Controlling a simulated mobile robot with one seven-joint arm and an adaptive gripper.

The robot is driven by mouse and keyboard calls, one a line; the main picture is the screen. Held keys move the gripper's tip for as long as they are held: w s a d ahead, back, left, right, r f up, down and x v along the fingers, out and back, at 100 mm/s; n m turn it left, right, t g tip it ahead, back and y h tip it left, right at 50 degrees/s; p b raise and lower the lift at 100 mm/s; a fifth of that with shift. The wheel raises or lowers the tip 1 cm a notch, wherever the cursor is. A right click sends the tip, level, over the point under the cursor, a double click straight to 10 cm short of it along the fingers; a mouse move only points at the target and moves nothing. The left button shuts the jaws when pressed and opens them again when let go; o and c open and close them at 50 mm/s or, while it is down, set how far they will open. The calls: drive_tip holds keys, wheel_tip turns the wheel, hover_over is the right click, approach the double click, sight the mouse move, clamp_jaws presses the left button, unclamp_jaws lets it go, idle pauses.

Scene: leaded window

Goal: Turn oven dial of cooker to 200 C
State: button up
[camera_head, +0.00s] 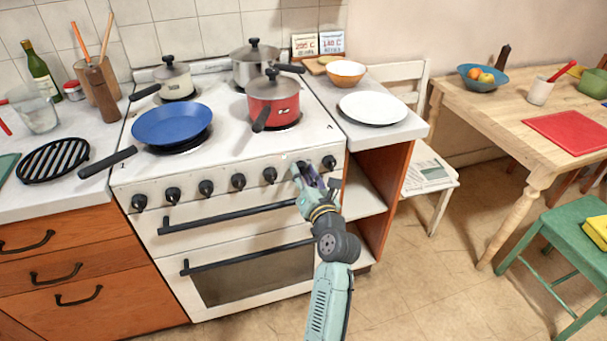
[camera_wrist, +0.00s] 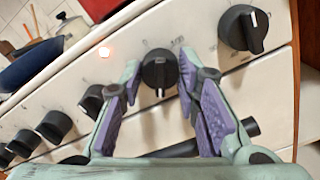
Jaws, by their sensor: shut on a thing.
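The white cooker (camera_head: 230,215) has a row of black dials along its front panel. My gripper (camera_head: 302,172) is at the right part of this row and covers one dial in the head view. In the wrist view my gripper (camera_wrist: 160,75) has its purple-padded fingers on both sides of a black dial (camera_wrist: 158,73), shut on it. The dial's white mark points down in that picture. The markings around it are too small to read surely. Another black dial (camera_wrist: 242,28), also the rightmost in the head view (camera_head: 329,162), stands free to the right.
A small light (camera_wrist: 104,51) glows on the panel. A dark oven handle (camera_head: 240,215) runs below the dials. A blue pan (camera_head: 172,124), a red pot (camera_head: 273,97) and other pots stand on top. Two cards (camera_head: 305,44) at the back read 200 C and 140 C.

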drive_tip(key=o, duration=1.2)
drive_tip(key=v, duration=1.2)
